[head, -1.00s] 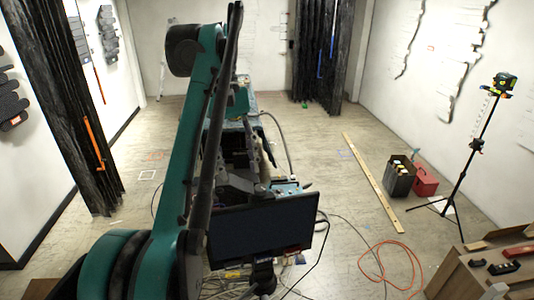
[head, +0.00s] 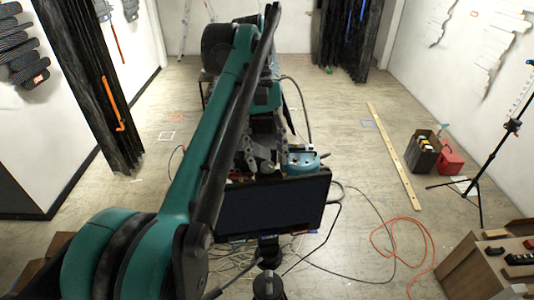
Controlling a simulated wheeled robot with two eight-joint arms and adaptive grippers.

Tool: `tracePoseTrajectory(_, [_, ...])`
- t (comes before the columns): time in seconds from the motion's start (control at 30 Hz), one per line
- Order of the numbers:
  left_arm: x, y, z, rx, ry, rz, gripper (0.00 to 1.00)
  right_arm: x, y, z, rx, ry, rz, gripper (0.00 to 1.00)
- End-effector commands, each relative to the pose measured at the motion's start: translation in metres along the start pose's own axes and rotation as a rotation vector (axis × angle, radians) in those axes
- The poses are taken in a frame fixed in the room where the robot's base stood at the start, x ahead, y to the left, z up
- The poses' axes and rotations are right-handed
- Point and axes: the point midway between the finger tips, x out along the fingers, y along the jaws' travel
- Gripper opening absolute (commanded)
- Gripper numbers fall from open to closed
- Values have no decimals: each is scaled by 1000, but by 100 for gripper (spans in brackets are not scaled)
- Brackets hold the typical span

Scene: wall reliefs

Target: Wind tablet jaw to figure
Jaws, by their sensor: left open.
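My left arm crosses the head view from the lower left. Its gripper (head: 258,158) shows as small grey finger parts behind the arm, just above a dark flat screen. It is open, and I see nothing held between the fingers. The arm and screen hide much of it. The dark screen (head: 271,204) faces me in the middle; I cannot tell whether it is the task's tablet or part of me. A teal, rounded item (head: 303,161) shows just beyond its top edge. No tablet jaw or figure can be made out clearly. My right gripper is not in view.
Cables and an orange hose (head: 405,238) lie on the floor. A long wooden strip (head: 393,155), a dark box (head: 422,153), a red case (head: 450,158) and a tripod (head: 495,155) are at right. A wooden cabinet (head: 480,270) stands lower right. Dark curtains hang left.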

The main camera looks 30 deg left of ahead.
Motion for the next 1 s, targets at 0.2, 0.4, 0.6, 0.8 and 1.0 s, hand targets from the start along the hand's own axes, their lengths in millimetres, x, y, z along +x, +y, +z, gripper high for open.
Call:
tracePoseTrajectory(0.2, [1,0,0,0,0,0,47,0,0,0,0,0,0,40])
tracePoseTrajectory(0.4, [0,0,0,0,0,0,0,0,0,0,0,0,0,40])
tracePoseTrajectory(0.6, [0,1,0,24,1,-10,0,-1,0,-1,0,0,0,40])
tracePoseTrajectory(0.8, [-1,4,1,236,1,-99,0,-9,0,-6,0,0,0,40])
tracePoseTrajectory(1.0, [0,4,1,371,1,-154,0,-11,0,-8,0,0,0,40])
